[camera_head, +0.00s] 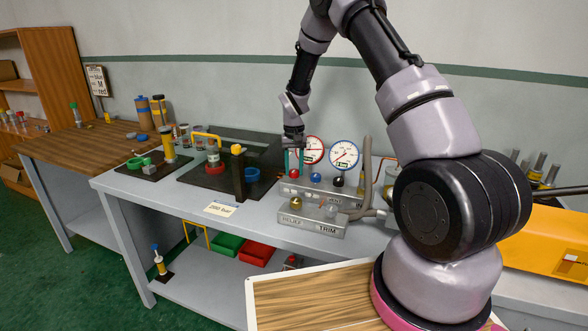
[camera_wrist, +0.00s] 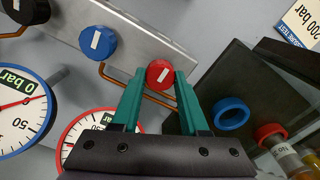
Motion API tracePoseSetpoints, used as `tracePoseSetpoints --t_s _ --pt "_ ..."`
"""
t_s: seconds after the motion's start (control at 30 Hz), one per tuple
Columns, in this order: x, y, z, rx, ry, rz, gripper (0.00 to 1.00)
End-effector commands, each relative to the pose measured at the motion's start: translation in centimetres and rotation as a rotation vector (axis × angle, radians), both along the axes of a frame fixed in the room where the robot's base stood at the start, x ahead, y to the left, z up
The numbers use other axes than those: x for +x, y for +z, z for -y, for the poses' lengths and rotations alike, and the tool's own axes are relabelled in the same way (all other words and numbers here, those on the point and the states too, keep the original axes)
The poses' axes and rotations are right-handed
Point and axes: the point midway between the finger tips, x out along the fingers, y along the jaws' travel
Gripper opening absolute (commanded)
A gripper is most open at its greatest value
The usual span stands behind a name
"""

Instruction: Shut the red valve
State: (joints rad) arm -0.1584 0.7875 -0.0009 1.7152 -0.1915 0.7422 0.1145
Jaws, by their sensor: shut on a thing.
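The red valve knob (camera_wrist: 161,74), with a white mark on its face, is on a grey metal manifold block (camera_wrist: 125,35). My gripper (camera_wrist: 160,80) has its two teal fingers on either side of the knob, shut on it near the fingertips. In the head view my gripper (camera_head: 294,160) reaches down from above to the left end of the manifold, and the red knob (camera_head: 294,173) shows below the fingers. The blue knob (camera_wrist: 97,42) and the black knob (camera_wrist: 28,10) are beside it in the same row, apart from the fingers.
Two dial gauges, one red-rimmed (camera_head: 313,148) and one blue-rimmed (camera_head: 344,154), stand behind the knobs. A lower block with a gold knob (camera_head: 296,203) is in front. A dark tray (camera_head: 205,183) with a yellow-handled frame and blue ring (camera_head: 252,174) lies to the left.

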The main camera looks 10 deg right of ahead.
Motion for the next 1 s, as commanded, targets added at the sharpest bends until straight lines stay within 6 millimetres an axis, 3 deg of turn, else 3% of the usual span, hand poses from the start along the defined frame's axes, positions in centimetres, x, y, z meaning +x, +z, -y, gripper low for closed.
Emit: tracePoseSetpoints --t_s 0.37,0.4,0.47,0.83,1.0 --pt "0.0 0.0 0.0 0.000 -0.007 0.001 0.00" --pt "0.0 0.0 0.0 0.000 -0.007 0.001 0.51" --pt "0.0 0.0 0.0 0.000 -0.006 0.001 0.74" --pt "0.0 0.3 0.0 0.001 -0.005 0.001 0.74" --pt "0.1 2.7 0.0 0.001 -0.006 0.004 0.74"
